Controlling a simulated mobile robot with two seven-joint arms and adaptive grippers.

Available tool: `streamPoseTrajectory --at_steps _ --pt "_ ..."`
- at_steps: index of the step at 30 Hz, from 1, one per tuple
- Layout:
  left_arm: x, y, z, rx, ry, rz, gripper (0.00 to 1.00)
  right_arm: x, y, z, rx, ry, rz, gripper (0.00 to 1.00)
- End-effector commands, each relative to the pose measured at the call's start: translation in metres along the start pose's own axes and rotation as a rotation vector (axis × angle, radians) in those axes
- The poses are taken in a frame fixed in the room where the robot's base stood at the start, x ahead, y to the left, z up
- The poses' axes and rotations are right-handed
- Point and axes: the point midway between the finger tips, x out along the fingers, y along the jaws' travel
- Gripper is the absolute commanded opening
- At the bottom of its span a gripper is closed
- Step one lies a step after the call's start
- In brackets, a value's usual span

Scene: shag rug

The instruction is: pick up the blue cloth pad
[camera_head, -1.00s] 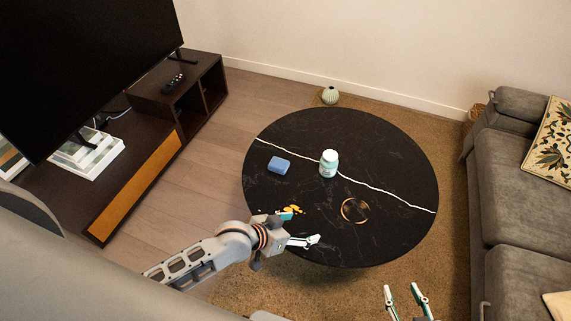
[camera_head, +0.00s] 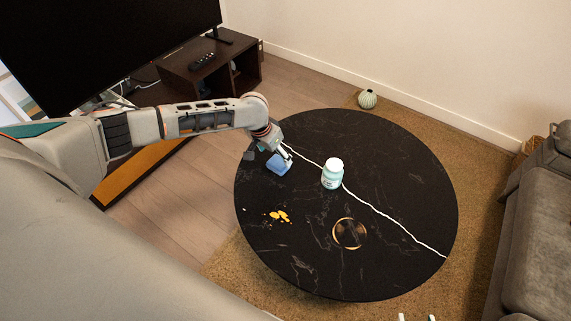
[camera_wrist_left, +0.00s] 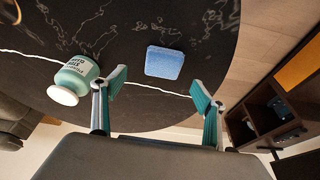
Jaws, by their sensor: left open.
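The blue cloth pad (camera_head: 279,165) lies on the black round table (camera_head: 310,215) near its back left edge. It also shows in the left wrist view (camera_wrist_left: 164,63), whole, beyond the gap between the fingertips. My left gripper (camera_head: 280,154) is at the pad in the head view and partly covers it. In the left wrist view my left gripper (camera_wrist_left: 159,88) is open, its green-padded fingers spread with nothing between them. My right gripper (camera_head: 417,317) shows only as two separate fingertips at the bottom edge, far from the pad.
A mint-coloured bottle (camera_head: 332,173) stands right of the pad; in the left wrist view the bottle (camera_wrist_left: 74,78) is close to one finger. Orange pieces (camera_head: 279,216) and a gold-rimmed round item (camera_head: 349,233) lie nearer on the table. A TV cabinet (camera_head: 208,75) stands beyond at left.

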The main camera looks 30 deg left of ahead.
Motion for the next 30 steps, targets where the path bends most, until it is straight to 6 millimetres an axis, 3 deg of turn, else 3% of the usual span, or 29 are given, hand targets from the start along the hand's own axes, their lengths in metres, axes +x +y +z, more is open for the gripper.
streamPoseTrajectory --at_steps 8,14,21,30 --pt "0.023 -0.007 0.002 -0.012 -0.013 -0.008 0.72 0.004 -0.007 0.011 0.004 -0.011 -0.01 0.4" --pt "0.037 -0.007 0.001 -0.011 -0.01 -0.008 0.72 0.005 -0.009 0.004 0.006 0.005 -0.014 0.4" --pt "0.075 -0.006 0.006 -0.009 -0.016 -0.007 0.72 0.008 -0.015 0.012 0.0 0.0 -0.032 0.4" --pt "0.075 -0.007 -0.001 -0.009 -0.003 -0.009 0.72 0.011 -0.009 -0.01 -0.007 0.039 -0.025 0.4"
